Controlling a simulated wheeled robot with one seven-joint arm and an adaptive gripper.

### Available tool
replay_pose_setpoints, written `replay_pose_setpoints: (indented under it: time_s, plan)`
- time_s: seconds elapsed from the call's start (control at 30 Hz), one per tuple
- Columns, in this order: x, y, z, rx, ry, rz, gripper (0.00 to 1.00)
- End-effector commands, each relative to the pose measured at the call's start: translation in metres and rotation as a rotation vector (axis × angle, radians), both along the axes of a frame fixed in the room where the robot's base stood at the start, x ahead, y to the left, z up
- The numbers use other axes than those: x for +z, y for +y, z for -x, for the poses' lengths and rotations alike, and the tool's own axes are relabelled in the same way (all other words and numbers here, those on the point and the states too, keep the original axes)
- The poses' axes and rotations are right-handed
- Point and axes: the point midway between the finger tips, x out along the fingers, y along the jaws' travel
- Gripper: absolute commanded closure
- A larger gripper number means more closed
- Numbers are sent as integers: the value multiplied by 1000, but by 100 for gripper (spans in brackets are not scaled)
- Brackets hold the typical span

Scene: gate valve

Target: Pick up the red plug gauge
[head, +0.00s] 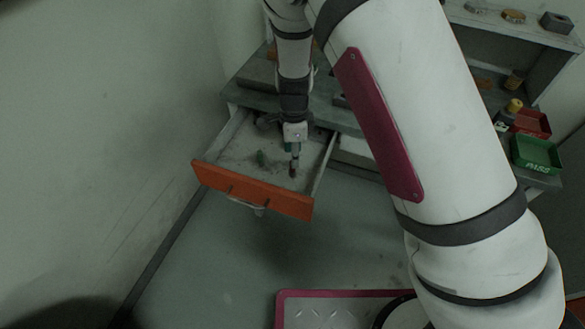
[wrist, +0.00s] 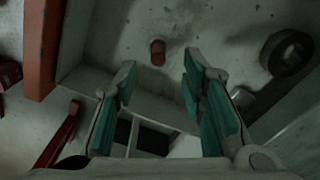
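The red plug gauge (wrist: 158,52) shows in the wrist view as a small dull-red cylinder on the pale drawer floor. It lies beyond the fingertips, in line with the gap between them, and nothing touches it. My gripper (wrist: 158,78) is open and empty, with its teal-padded fingers spread. In the head view my gripper (head: 292,160) points down over the open drawer (head: 233,150). A small dark reddish spot just below the fingers may be the gauge, but it is too small to be sure.
The drawer's orange front (head: 250,190) is pulled out; it also shows in the wrist view (wrist: 42,45). A dark ring (wrist: 287,52) lies right of the gauge. Green (head: 537,153) and red (head: 531,123) trays stand on the bench at right.

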Motion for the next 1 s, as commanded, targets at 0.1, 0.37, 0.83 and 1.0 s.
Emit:
replay_pose_setpoints:
  time_s: [0.1,0.37,0.83,1.0]
  plan:
    - [-12,1,2,0,4,1,63]
    - [-46,3,2,0,2,0,63]
    - [-52,4,2,1,1,0,97]
    - [-51,4,2,1,0,-1,100]
